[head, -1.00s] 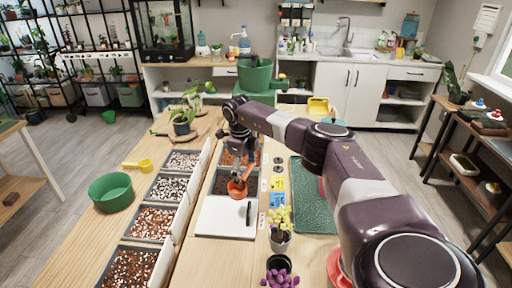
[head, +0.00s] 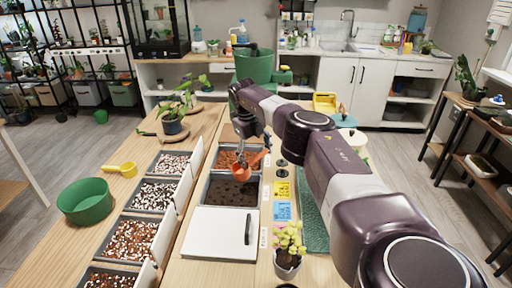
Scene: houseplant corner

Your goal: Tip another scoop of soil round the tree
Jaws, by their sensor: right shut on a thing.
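My right gripper (head: 245,157) is shut on an orange scoop (head: 241,172). The scoop hangs over the back part of the dark soil bin (head: 231,206), near its border with the reddish-brown bin (head: 223,159). I cannot tell how full the scoop is. A leafy plant (head: 180,103) in a dark blue pot (head: 175,131) stands at the back left; I cannot tell which one is meant. My left gripper is not in view.
A green tub (head: 85,203) and a yellow scoop (head: 122,169) lie on the left. Grey trays of mixed substrate (head: 129,238) line the middle left. A white board (head: 207,232) with a dark tool lies before the soil bin. A green mat (head: 314,225) is partly behind my arm.

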